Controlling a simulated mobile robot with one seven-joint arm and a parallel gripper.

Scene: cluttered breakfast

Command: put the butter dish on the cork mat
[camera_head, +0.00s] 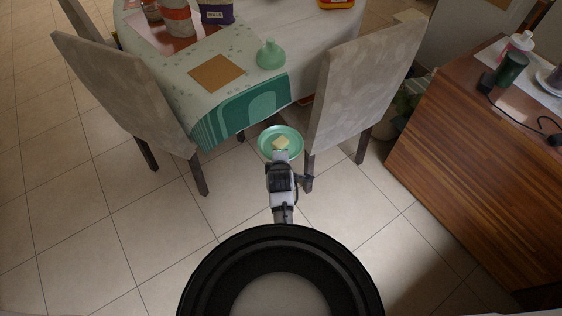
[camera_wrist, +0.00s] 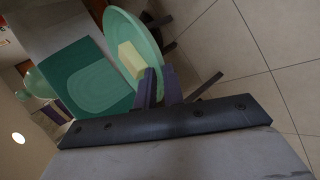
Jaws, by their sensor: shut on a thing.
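The butter dish (camera_head: 268,149) is a round green plate with a pale yellow block of butter (camera_head: 281,143) on it. My gripper (camera_head: 281,155) is shut on the near rim of the dish and holds it in the air before the table's near edge, between two chairs. In the wrist view the dish (camera_wrist: 127,28) looks strongly tilted with the picture, and the dark fingers (camera_wrist: 160,88) meet at its rim. The cork mat (camera_head: 217,73) is a brown square lying bare on the table, beyond and left of the dish. I cannot make out the mat in the wrist view.
A green bell-shaped lid or bottle (camera_head: 270,54) stands right of the mat. Jars and a dark bag (camera_head: 216,11) stand farther back on the table (camera_head: 200,105). Chairs flank my arm on the left (camera_head: 125,90) and right (camera_head: 365,80). A wooden cabinet (camera_head: 480,160) stands at right.

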